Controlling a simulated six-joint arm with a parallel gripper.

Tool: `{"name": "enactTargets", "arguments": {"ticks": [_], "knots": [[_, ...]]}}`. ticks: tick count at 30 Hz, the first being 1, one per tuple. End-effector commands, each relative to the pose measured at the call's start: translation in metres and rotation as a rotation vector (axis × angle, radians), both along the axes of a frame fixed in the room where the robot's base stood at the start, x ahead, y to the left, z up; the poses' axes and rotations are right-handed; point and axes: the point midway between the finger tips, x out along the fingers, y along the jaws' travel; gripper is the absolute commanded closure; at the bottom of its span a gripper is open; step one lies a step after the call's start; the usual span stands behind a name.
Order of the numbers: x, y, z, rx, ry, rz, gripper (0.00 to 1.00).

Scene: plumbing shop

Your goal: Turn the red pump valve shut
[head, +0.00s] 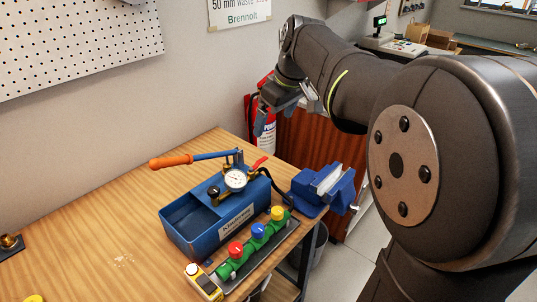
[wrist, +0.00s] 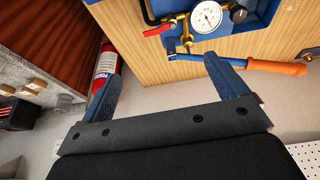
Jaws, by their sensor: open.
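The blue pump (head: 215,215) stands on the wooden bench with a round gauge (head: 235,179) and an orange-handled lever (head: 172,161). Its red valve lever (head: 258,163) sticks up at a slant, right of the gauge. In the wrist view the red valve lever (wrist: 158,30) shows left of the gauge (wrist: 207,16), at a brass fitting. My gripper (wrist: 162,65) is open and empty, fingers apart. The valve lies beyond the fingertips and not between them. In the head view my gripper (head: 283,112) hangs above and behind the pump, apart from it.
A green manifold with red (head: 235,249), blue (head: 258,230) and yellow (head: 277,213) knobs lies in front of the pump. A blue vise (head: 323,188) is at the right edge. A yellow device (head: 203,283) sits in front. A fire extinguisher (head: 265,135) stands behind. The bench's left is mostly clear.

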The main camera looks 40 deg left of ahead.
Motion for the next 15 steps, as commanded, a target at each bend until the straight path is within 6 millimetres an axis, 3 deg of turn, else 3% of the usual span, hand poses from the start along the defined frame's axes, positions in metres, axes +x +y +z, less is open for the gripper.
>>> {"name": "enactTargets", "arguments": {"ticks": [8,15], "knots": [[0.009,-0.001,-0.008,0.044,0.044,0.007,0.09],[0.008,0.017,-0.050,0.042,0.045,0.007,0.09]]}}
